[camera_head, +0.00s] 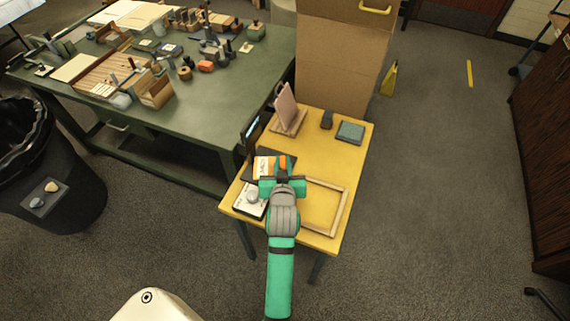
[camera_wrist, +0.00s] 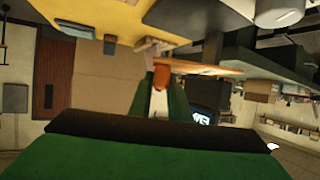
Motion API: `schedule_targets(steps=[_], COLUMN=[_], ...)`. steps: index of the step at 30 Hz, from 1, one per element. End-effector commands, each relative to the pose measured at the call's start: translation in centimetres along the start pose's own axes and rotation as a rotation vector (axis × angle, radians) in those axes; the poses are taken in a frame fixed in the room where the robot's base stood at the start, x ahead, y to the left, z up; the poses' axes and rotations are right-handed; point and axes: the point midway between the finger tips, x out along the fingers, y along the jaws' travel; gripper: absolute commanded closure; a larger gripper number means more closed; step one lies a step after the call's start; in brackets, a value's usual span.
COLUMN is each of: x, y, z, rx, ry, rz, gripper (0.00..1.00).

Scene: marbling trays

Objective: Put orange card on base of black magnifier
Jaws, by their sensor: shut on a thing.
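My gripper (camera_head: 283,178) is over the front left of the small yellow table, its green fingers shut on the orange card (camera_head: 263,168). In the wrist view, the orange card (camera_wrist: 207,68) shows nearly edge-on between the fingertips and sticks out to the right. In the head view it appears over a flat black base (camera_head: 291,160), which seems to belong to the black magnifier with an upright dark screen (camera_head: 251,135). I cannot tell whether the card touches the base. The wrist view is upside down, with the dark screen (camera_wrist: 205,116) below the card.
An empty wooden frame (camera_head: 341,210) lies right of my gripper. A black-and-white box with a grey knob (camera_head: 252,196) sits close on the left. A wooden stand (camera_head: 288,122), a dark block (camera_head: 326,120) and a grey-green box (camera_head: 350,132) are behind. The yellow table's (camera_head: 333,165) middle is clear.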

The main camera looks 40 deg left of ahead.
Motion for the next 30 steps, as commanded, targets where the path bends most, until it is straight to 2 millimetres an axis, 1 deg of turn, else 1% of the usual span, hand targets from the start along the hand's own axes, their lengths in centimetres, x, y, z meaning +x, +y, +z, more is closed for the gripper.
schedule_targets(steps=[1,2,3,6,9,12,19,24,27,30], x=[1.3,2.0,2.8,4.7,6.2,7.2,8.4,9.3,9.5,9.5], y=[0.1,0.2,0.3,0.6,0.7,0.8,0.9,0.8,0.8,0.9], z=[0.0,0.0,0.7,1.7,2.6,3.0,3.7,5.9,6.5,6.5], rx=[0.000,0.000,0.000,0.000,-0.001,0.000,0.000,-0.001,-0.002,-0.001], ry=[0.000,0.000,-0.004,-0.002,-0.002,0.000,0.000,-0.003,-0.001,0.000], rz=[-0.001,-0.001,-0.001,0.000,-0.001,-0.001,-0.002,-0.003,-0.003,-0.001], gripper=[1.00,1.00,1.00,1.00,1.00,1.00,1.00,1.00,1.00,1.00])
